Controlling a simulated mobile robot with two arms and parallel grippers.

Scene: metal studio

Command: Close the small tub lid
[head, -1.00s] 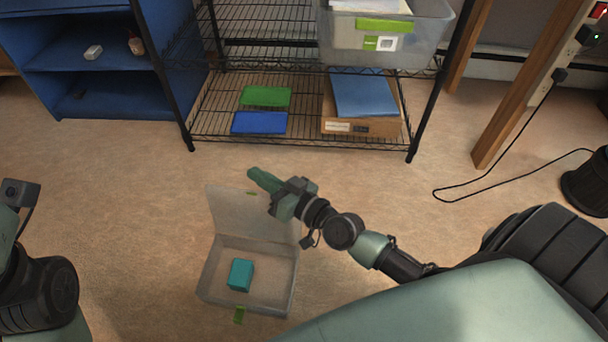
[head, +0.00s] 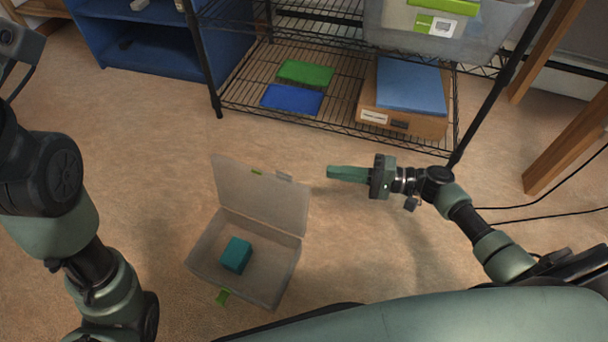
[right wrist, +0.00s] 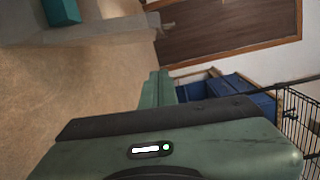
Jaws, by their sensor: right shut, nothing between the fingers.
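The small tub (head: 258,282) is a clear plastic box on the floor with a teal block (head: 236,255) inside. In the right wrist view the gripper fingers (right wrist: 156,88) are together, and the teal block (right wrist: 61,11) shows at the top left. My left arm is at the left, its gripper out of view.
A black wire shelf (head: 340,122) stands behind, holding a green item (head: 306,72), a blue item (head: 291,99) and a cardboard box (head: 403,117). A blue shelf unit (head: 150,50) is at the far left. Floor around the tub is clear.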

